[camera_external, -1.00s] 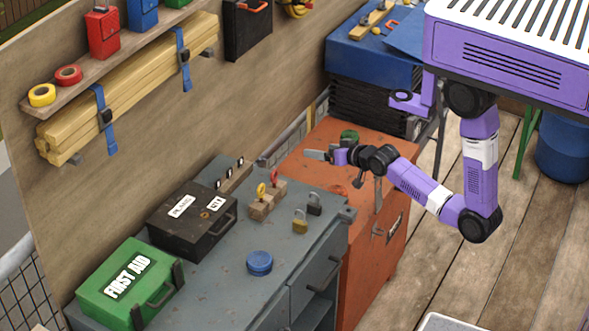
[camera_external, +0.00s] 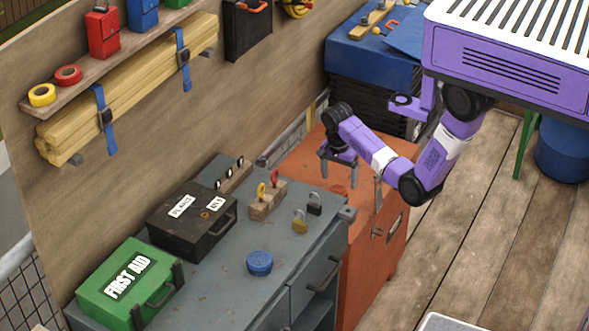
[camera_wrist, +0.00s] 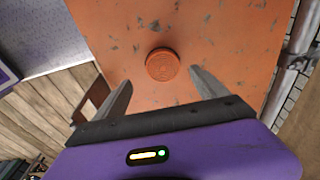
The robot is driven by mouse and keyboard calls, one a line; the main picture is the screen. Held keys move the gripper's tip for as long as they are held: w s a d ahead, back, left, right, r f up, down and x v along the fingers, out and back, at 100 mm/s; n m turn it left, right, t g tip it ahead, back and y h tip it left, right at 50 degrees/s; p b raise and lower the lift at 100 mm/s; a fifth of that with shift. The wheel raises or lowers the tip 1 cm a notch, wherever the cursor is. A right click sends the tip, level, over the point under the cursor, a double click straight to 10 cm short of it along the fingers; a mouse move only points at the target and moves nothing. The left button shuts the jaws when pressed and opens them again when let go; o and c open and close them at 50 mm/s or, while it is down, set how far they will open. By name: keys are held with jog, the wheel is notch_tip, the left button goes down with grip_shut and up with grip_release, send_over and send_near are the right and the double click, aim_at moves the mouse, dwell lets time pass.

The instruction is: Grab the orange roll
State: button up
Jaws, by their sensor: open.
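The orange roll (camera_wrist: 162,64) lies flat on the worn orange cabinet top (camera_wrist: 215,30), close to it in colour. In the external view the roll (camera_external: 338,190) shows faintly below my gripper (camera_external: 339,181). My gripper points down at the cabinet with its fingers spread and nothing between them. In the wrist view the roll appears just beyond the fingertips of my gripper (camera_wrist: 160,78), roughly centred between them, and the fingers do not appear to touch it.
Left of the cabinet is a grey workbench (camera_external: 215,285) with padlocks (camera_external: 300,222), a blue roll (camera_external: 259,262), a black case (camera_external: 190,225) and a green first aid box (camera_external: 130,283). A blue case (camera_external: 370,65) stands behind. A wall (camera_external: 255,110) runs along the left.

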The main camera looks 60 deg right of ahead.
aim_at(338, 190)
jog(key=f, duration=0.6)
jog(key=shift+w+d+f, duration=0.25)
jog(key=shift+w+f, duration=0.05)
jog(key=shift+f, duration=0.05)
jog(key=shift+c, duration=0.4)
jog(key=c, duration=1.5)
